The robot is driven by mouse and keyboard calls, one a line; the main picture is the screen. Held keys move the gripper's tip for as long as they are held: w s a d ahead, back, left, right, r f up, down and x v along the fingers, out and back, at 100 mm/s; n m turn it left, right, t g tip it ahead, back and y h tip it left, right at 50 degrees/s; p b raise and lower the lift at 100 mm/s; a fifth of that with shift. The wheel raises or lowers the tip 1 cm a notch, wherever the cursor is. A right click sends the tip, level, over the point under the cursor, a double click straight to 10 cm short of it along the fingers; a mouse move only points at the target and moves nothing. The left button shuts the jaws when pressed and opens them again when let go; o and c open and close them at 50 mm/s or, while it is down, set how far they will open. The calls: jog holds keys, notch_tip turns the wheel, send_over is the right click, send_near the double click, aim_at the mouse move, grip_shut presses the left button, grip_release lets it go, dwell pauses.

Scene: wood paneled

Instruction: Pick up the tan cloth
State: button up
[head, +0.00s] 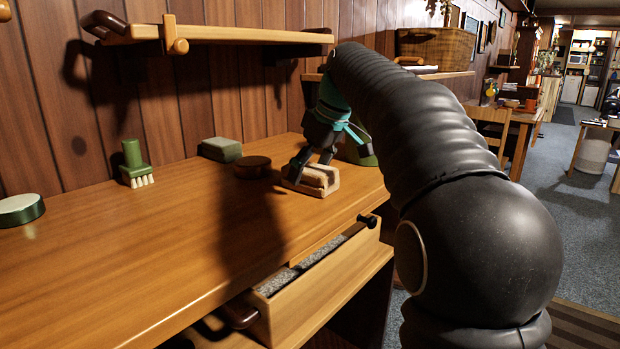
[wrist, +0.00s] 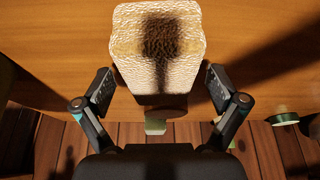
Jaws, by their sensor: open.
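The tan cloth (head: 319,184) is a thick folded block with a rough weave. It lies on the wooden counter (head: 180,250) near its far right end. My gripper (head: 312,164) is over the cloth, pointing down, with its fingers apart. In the wrist view the cloth (wrist: 157,60) shows large and nearly centred, with a shadow across it. The open fingers (wrist: 158,90) stand to its left and right, with a visible gap on each side. I cannot tell from these views whether a fingertip touches it.
A dark round lid (head: 252,167), a green sponge (head: 222,150), a green brush (head: 134,165) and a round green tin (head: 20,209) stand left of the cloth. A green pot (head: 358,148) is close behind my gripper. A drawer (head: 325,285) is open below; a shelf (head: 225,35) hangs above.

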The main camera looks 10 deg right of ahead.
aim_at(310, 166)
jog(key=shift+f, duration=0.25)
dwell(0.4)
jog(key=c, duration=1.2)
jog(key=shift+r, duration=0.45)
notch_tip(310, 166, up, 3)
jog(key=shift+r, duration=0.2)
jog(key=s+d+r, duration=0.1)
jog(key=d+r, duration=0.1)
jog(key=d, duration=0.1)
jog(key=s+d+r, duration=0.1)
jog(key=d+r, duration=0.2)
jog(key=d, duration=0.1)
jog(key=s+d+r, duration=0.1)
jog(key=d+r, duration=0.1)
jog(key=d, duration=0.2)
jog(key=shift+s+d+r, duration=0.1)
jog(key=shift+r, duration=0.05)
